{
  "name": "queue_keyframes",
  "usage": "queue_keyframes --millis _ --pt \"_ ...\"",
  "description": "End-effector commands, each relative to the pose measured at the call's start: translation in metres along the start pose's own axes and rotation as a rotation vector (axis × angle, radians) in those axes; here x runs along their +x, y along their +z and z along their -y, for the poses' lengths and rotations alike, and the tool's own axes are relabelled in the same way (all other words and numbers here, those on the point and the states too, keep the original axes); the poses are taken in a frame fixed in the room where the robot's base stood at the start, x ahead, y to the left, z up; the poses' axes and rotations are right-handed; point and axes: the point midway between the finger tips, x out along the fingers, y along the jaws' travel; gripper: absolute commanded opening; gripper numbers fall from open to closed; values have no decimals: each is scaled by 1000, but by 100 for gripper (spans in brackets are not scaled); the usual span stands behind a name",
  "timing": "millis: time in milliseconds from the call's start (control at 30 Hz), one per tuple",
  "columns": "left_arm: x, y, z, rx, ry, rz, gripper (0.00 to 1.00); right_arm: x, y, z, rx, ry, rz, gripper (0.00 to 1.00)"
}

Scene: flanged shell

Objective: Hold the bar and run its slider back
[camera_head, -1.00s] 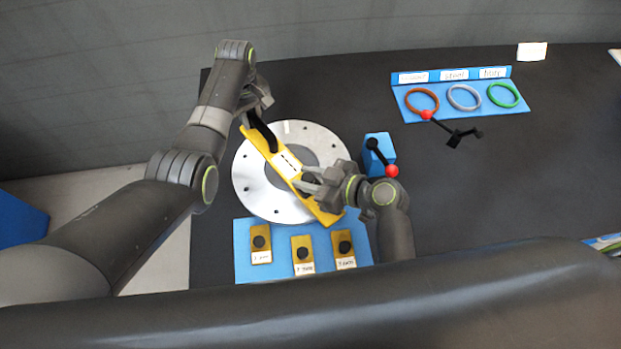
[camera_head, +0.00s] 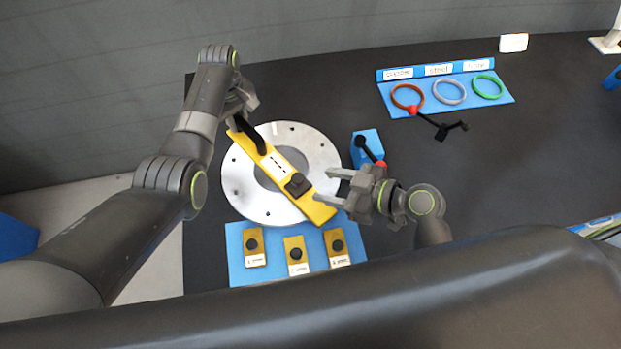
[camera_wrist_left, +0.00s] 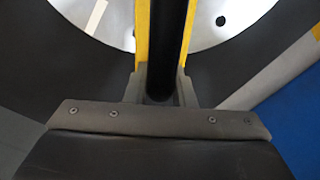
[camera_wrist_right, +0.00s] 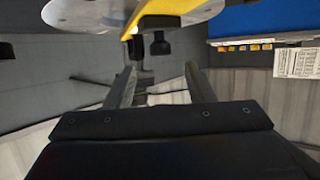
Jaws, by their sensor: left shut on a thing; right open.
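The yellow bar (camera_head: 276,170) lies slantwise across the round silver flange (camera_head: 240,185). A black handle (camera_head: 251,133) rises at its upper-left end and also shows in the left wrist view (camera_wrist_left: 167,45). The black slider (camera_head: 298,185) sits on the bar towards its lower-right end, past a white marked strip. My left gripper (camera_head: 238,116) is shut on the black handle; its fingers flank the handle in the left wrist view (camera_wrist_left: 160,92). My right gripper (camera_head: 326,186) is open and empty, just right of the slider and apart from it. The bar also shows in the right wrist view (camera_wrist_right: 165,8).
A blue board (camera_head: 237,268) with several small labelled yellow blocks lies in front of the flange. A blue block (camera_head: 368,140) with a red-knobbed lever stands close behind my right gripper. A blue ring tray (camera_head: 448,108) is at the back right, with a second red-knobbed lever before it.

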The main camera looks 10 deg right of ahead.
Motion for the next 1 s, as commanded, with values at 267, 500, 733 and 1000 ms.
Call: queue_keyframes --millis 267,500,733,1000 --pt "1 1 0 0 -1 1 0 -30 1 0 -2 0 2 49" --pt "1 1 0 0 -1 1 0 -34 0 0 0 0 -1 49" --pt "1 1 0 0 -1 1 0 -34 0 0 0 0 -1 49" --pt "0 0 0 0 0 1 48 -34 0 0 0 0 0 49"
